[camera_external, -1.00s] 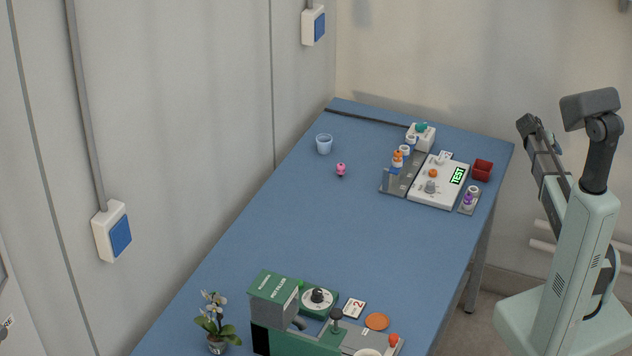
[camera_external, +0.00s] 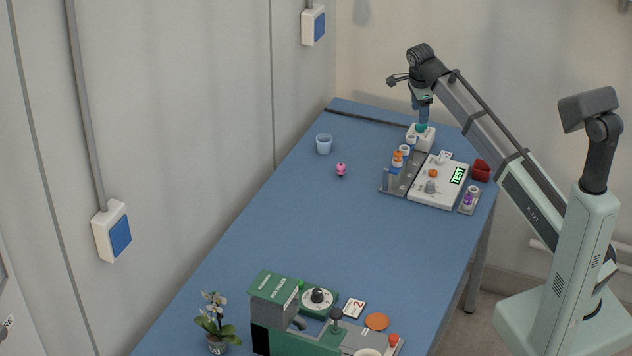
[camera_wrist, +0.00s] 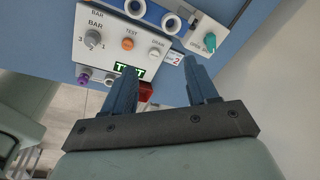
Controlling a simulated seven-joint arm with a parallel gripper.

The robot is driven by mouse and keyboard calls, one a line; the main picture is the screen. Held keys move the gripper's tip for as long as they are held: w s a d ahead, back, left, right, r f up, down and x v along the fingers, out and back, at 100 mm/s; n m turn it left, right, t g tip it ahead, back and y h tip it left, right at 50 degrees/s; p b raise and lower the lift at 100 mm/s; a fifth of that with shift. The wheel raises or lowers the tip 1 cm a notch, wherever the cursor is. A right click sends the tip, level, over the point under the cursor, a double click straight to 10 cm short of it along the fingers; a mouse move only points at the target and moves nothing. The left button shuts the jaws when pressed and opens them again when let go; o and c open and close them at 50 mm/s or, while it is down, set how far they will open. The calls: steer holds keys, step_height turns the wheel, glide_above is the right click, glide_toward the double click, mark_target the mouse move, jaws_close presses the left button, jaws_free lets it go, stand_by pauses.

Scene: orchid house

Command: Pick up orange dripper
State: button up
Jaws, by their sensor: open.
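The orange dripper (camera_external: 397,158) is small, with an orange top, in the external view. It sits in the grey rack (camera_external: 388,187) at the left of the white test panel, beside white-rimmed vials (camera_external: 405,150). I do not make it out in the wrist view. My gripper (camera_external: 423,121) is open and empty, with its blue fingers pointing down above the teal-knobbed white box at the table's far end. It is behind and to the right of the dripper, apart from it. In the wrist view my gripper (camera_wrist: 162,68) shows spread fingers with nothing between them.
The white panel (camera_external: 425,199) has a lit TEST display and an orange button (camera_wrist: 128,43).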

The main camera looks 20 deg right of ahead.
steer(key=s+a+r+m+g+y, duration=0.15)
steer(key=s+a+r, duration=0.25)
steer(key=a, duration=0.5)
glide_above(394, 153)
steer(key=shift+m, duration=0.25)
steer(key=f, duration=0.8)
steer(key=shift+w+f, duration=0.25)
steer(key=shift+w, duration=0.15)
steer(key=shift+s+f, duration=0.2)
steer(key=shift+f, duration=1.1)
steer(key=shift+s+f, duration=0.2)
steer(key=shift+f, duration=1.1)
steer(key=shift+c, duration=0.4)
jaws_close()
